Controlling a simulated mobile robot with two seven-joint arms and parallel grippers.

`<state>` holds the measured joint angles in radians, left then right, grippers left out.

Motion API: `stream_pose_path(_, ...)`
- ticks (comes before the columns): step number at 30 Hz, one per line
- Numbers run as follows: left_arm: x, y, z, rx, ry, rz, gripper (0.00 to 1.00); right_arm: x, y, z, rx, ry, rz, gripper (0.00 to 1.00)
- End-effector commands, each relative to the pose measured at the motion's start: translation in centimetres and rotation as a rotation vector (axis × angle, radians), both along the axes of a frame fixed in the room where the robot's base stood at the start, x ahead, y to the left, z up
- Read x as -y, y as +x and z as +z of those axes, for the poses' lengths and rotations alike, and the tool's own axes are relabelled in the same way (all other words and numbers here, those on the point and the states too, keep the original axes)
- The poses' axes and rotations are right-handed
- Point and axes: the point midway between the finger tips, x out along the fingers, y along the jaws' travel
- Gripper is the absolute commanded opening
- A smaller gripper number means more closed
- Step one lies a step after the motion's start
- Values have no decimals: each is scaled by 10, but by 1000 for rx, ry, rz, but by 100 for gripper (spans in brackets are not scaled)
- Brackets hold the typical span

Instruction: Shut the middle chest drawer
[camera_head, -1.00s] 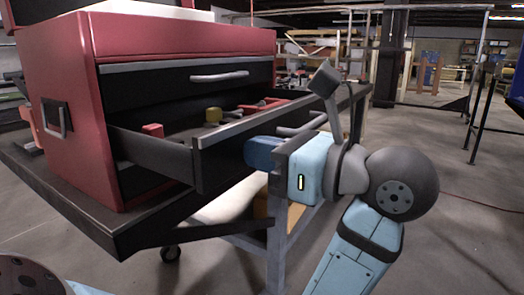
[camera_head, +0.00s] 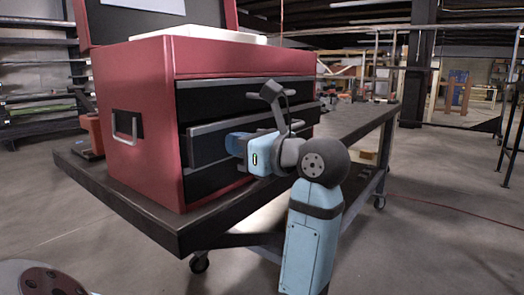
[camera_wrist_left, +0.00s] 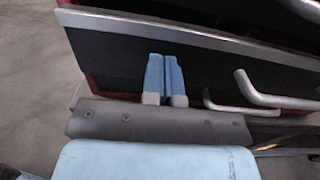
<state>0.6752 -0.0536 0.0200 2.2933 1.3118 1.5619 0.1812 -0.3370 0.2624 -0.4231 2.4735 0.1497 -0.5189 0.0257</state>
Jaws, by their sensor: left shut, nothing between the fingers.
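The red tool chest (camera_head: 135,100) stands on a dark-topped cart. Its middle drawer (camera_head: 208,150) has a dark front with a silver top edge and sticks out a little from the chest, its inside hidden. My left gripper (camera_head: 236,143), with blue fingers, is at this drawer front. In the left wrist view, the shut, empty fingers (camera_wrist_left: 164,58) lie over the dark drawer front (camera_wrist_left: 115,62), left of its silver handle (camera_wrist_left: 268,98); they look close to or touching it. My right gripper is not in view.
The top drawer (camera_head: 222,98) is shut above. A white object lies on the chest (camera_head: 200,34), in front of the raised lid. The cart top (camera_head: 115,190) extends around the chest. Open concrete floor (camera_head: 430,220) lies to the right; a railing stands behind.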

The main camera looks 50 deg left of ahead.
Motion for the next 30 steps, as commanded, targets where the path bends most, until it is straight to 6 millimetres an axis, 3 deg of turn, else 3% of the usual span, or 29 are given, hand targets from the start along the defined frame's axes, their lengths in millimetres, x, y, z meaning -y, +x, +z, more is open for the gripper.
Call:
stream_pose_path(3, -17, -1, 0, 0, -1, 1, 0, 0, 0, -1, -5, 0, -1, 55)
stream_pose_path(10, -34, -1, 0, 0, 0, 0, 0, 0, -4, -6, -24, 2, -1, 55)
stream_pose_path(30, -33, 1, 2, 0, 3, 2, 0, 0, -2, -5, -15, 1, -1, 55)
